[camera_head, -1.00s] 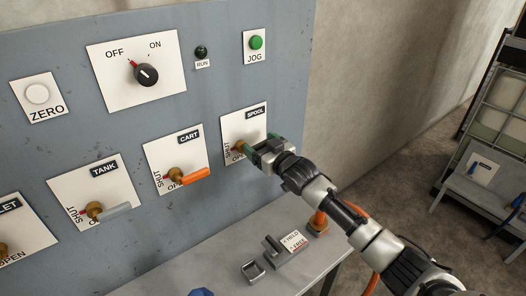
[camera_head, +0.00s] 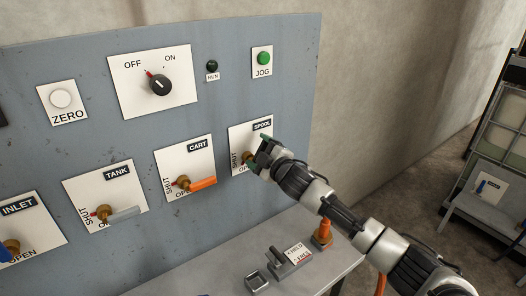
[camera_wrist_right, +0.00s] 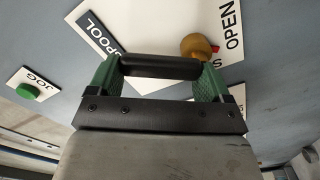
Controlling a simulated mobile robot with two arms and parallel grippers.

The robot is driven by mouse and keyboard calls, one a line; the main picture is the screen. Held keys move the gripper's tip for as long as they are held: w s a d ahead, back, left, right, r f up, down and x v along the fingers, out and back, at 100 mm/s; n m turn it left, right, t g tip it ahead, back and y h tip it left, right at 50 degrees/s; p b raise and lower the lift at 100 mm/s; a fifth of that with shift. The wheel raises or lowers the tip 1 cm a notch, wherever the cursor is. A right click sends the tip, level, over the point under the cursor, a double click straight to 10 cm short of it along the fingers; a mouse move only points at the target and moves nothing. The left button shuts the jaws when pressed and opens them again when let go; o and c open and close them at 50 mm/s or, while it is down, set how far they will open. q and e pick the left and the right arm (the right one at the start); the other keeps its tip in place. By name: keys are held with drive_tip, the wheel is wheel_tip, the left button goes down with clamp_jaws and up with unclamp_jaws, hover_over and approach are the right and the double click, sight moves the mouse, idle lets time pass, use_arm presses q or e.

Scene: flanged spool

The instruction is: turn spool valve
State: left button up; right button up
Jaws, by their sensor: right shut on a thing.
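The spool valve sits on a white plate (camera_head: 238,140) with a SPOOL label at its top right, on the grey panel. Its brass hub (camera_head: 248,158) shows just left of my right gripper (camera_head: 262,150), and also in the right wrist view (camera_wrist_right: 197,46). In the wrist view, a dark bar-shaped handle (camera_wrist_right: 160,66) lies between the green fingers of my right gripper (camera_wrist_right: 158,80), which is shut on it. The handle runs from near the hub toward the SPOOL-label side. The gripper hides part of the plate and its OPEN lettering in the head view. My left gripper is out of view.
The cart valve (camera_head: 198,184), tank valve (camera_head: 118,215) and inlet valve (camera_head: 10,247) line the panel to the left. Above are the OFF/ON knob (camera_head: 159,85) and green JOG button (camera_head: 264,58). A grey ledge (camera_head: 215,265) below carries a HOLD/FREE fixture (camera_head: 290,256).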

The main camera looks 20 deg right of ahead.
drive_tip(key=n, duration=0.1)
drive_tip(key=a+n, duration=0.1)
drive_tip(key=n, duration=0.2)
drive_tip(key=shift+s+a+r+p, duration=0.1)
drive_tip(key=shift+s+a+p, duration=0.15)
drive_tip(key=shift+p, duration=0.05)
drive_tip(key=shift+s+a+n, duration=0.1)
drive_tip(key=shift+a+n, duration=0.1)
drive_tip(key=shift+n, duration=0.5)
drive_tip(key=shift+s+a+n, duration=0.1)
drive_tip(key=shift+a+n, duration=0.1)
drive_tip(key=shift+n, duration=0.5)
drive_tip(key=o, duration=1.2)
drive_tip(key=shift+b+v, duration=1.1)
drive_tip(key=shift+v, duration=4.3)
